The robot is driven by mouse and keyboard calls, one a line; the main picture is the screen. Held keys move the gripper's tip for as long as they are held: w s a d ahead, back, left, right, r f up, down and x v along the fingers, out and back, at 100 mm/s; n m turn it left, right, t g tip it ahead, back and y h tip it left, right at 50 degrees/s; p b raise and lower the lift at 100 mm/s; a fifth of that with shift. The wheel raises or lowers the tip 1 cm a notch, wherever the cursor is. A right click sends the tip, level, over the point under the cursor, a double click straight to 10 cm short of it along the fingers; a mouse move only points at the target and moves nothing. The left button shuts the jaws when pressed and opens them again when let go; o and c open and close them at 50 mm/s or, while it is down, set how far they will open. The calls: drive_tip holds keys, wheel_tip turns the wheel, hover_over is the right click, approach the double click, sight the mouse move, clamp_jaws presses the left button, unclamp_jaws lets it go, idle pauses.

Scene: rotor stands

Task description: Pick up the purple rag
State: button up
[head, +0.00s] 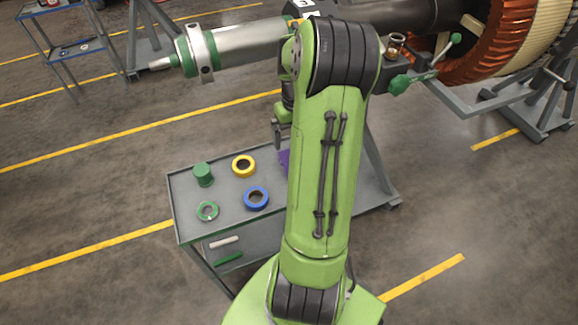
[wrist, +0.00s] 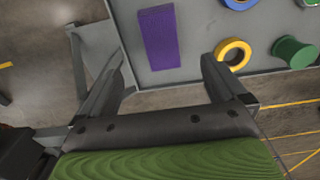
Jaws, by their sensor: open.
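The purple rag (wrist: 159,37) lies flat as a narrow rectangle on the grey cart top (wrist: 190,65) in the wrist view. In the head view only a small purple edge of the rag (head: 284,161) shows; my arm hides the rest. My gripper (wrist: 165,75) is open and empty in the wrist view, its two fingers wide apart. The rag shows beyond the gap between the fingers, apart from both. In the head view part of my gripper (head: 277,132) shows beside my arm, above the cart's far edge.
On the cart stand a yellow ring (head: 243,166), a blue ring (head: 256,198), a green ring (head: 207,211) and a green spool (head: 203,174). The rotor (head: 245,40) on its stand lies behind the cart. A second cart (head: 70,48) stands far left.

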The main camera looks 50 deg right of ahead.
wheel_tip(320, 180, down, 7)
drive_tip(key=shift+d+r+b, duration=0.1)
drive_tip(key=shift+r+b, duration=0.1)
drive_tip(key=shift+b, duration=0.7)
drive_tip(key=f, duration=0.2)
drive_tip(key=f+b, duration=0.1)
drive_tip(key=f, duration=0.1)
drive_tip(key=f+b, duration=0.1)
drive_tip(key=f, duration=0.1)
drive_tip(key=shift+w, duration=0.35)
drive_tip(key=shift+r, duration=0.15)
drive_tip(key=shift+c, duration=0.5)
drive_tip(key=c, duration=1)
